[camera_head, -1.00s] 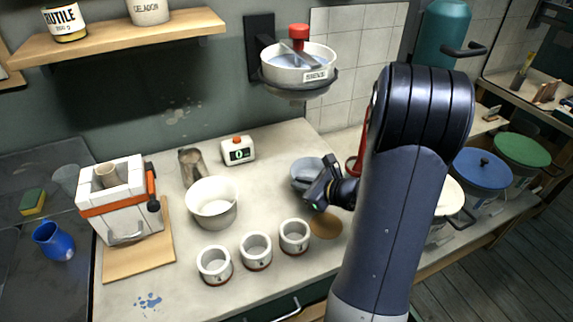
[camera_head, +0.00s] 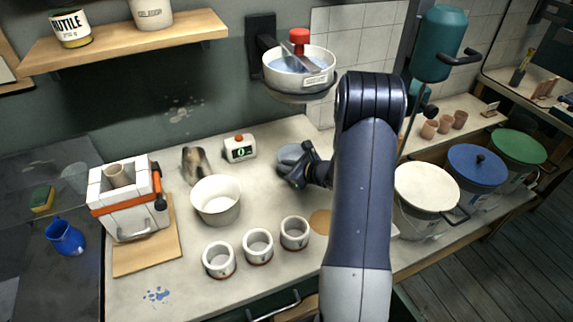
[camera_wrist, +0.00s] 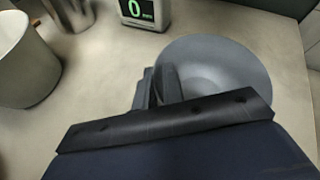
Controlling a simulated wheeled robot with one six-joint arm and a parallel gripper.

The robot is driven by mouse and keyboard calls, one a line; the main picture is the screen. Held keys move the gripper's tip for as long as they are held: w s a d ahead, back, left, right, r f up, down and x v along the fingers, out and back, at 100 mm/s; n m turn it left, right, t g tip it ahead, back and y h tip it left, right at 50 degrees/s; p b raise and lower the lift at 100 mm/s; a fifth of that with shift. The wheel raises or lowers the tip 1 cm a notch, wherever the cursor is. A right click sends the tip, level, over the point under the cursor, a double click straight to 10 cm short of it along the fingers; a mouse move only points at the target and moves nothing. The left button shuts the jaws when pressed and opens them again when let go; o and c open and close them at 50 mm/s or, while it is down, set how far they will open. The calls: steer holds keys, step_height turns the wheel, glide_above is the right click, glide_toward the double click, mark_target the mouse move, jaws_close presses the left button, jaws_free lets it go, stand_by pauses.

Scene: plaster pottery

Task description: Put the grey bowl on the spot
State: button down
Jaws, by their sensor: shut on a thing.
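The grey bowl (camera_head: 290,153) is near the back of the counter, right of the small timer. My gripper (camera_head: 296,176) is at its near side, shut on its rim, and hides part of it. In the wrist view the bowl (camera_wrist: 220,68) opens upward, with a finger of my gripper (camera_wrist: 160,88) at its left wall. I cannot tell whether the bowl touches the counter. The spot, a tan round patch (camera_head: 320,221), lies bare on the counter nearer the front, partly behind my arm.
A white bowl (camera_head: 217,208), several white cups (camera_head: 258,245) and the timer (camera_head: 239,148) stand to the left. A wall-mounted basin (camera_head: 300,75) hangs above the back. Lidded buckets (camera_head: 425,190) stand at the right.

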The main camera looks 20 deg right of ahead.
steer(key=shift+f, duration=0.1)
steer(key=c, duration=1.5)
jaws_free()
steer(key=shift+r, duration=0.2)
steer(key=b+v, duration=0.2)
steer(key=v, duration=1)
steer(key=shift+s+f, duration=0.15)
steer(key=shift+f, duration=0.05)
